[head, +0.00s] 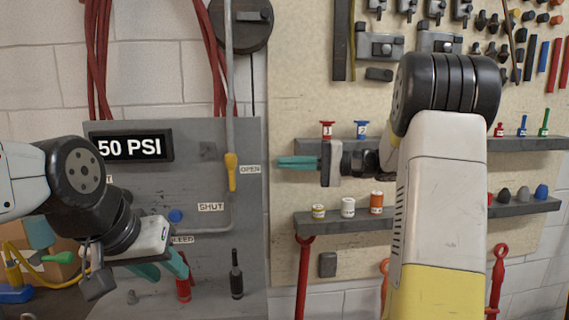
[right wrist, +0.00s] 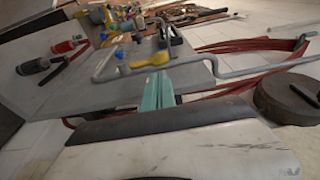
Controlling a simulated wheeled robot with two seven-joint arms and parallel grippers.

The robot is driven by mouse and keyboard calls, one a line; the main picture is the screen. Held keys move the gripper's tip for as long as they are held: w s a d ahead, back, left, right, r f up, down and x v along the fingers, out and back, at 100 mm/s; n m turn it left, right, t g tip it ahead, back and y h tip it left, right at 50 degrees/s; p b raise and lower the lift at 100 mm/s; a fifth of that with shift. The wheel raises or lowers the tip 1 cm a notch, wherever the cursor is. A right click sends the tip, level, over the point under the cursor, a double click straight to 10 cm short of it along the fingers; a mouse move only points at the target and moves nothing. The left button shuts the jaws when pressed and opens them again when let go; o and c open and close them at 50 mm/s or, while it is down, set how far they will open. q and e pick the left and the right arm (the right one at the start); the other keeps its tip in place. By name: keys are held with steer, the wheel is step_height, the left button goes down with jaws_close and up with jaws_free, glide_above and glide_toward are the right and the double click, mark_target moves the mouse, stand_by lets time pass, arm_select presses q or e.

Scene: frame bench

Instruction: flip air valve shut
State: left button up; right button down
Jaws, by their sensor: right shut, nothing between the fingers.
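The air valve's yellow lever (head: 231,172) is on the grey panel (head: 222,140), upright in line with the pipe, beside the OPEN label (head: 250,170). The SHUT label (head: 211,207) is below and to the left. In the right wrist view the yellow lever (right wrist: 150,60) lies just beyond the fingertips; contact does not show. My right gripper (head: 282,162) is shut and empty, right of the lever with a visible gap; its teal fingers also show in the right wrist view (right wrist: 158,88). My left gripper (head: 165,268) is open and empty, low in front of the panel.
A gauge display (head: 130,147) reads 50 PSI. A blue knob (head: 175,215) and a black fitting (head: 237,275) are on the panel. A red fitting (head: 184,290) is beside my left gripper. Shelves (head: 420,218) with small items are to the right, partly behind my right arm.

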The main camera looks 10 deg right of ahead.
mark_target(235, 157)
steer(key=w+a, duration=0.2)
steer(key=a, duration=0.8)
steer(key=shift+r, duration=0.1)
steer(key=a+h, duration=0.1)
steer(key=h, duration=0.1)
steer(key=a+r+h, duration=0.1)
steer(key=a, duration=0.1)
steer(key=shift+s+a+r+n+h, duration=0.1)
steer(key=shift+a+n+h, duration=0.1)
steer(key=shift+n+h, duration=0.2)
steer(key=a+f+g+h, duration=0.1)
steer(key=a+f+h, duration=0.3)
steer(key=a, duration=0.5)
steer(key=shift+h, duration=0.6)
steer(key=shift+a, duration=0.1)
